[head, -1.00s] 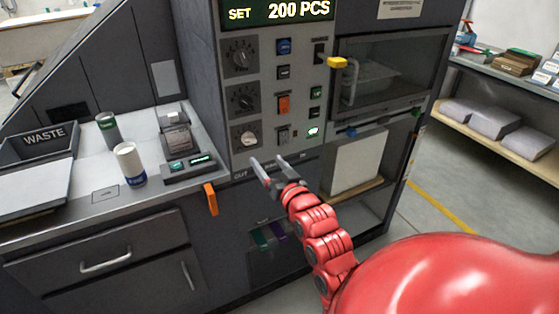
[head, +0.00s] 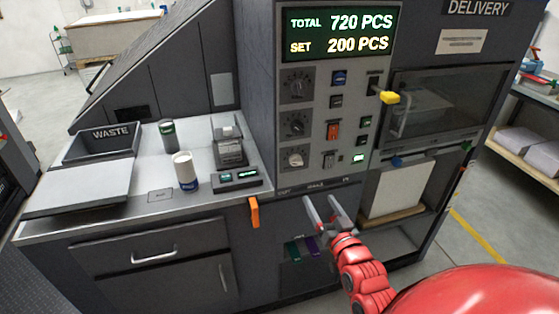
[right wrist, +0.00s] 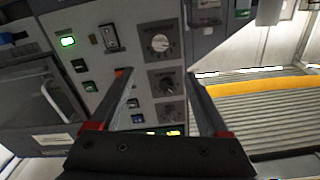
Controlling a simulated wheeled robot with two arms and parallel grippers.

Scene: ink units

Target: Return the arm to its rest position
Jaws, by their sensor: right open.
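My right gripper (head: 328,212) is open and empty in the head view, in front of the machine just below its control panel (head: 322,120). The red right arm reaches in from the lower right. In the right wrist view the two fingers of the right gripper (right wrist: 160,100) are spread apart, with dials and buttons of the panel showing between and beyond them. Nothing is held between the fingers. My left gripper is not in view.
An orange handle (head: 254,212) sticks out left of the gripper. A yellow lever (head: 389,97) sits by the delivery window. Floor is open at right.

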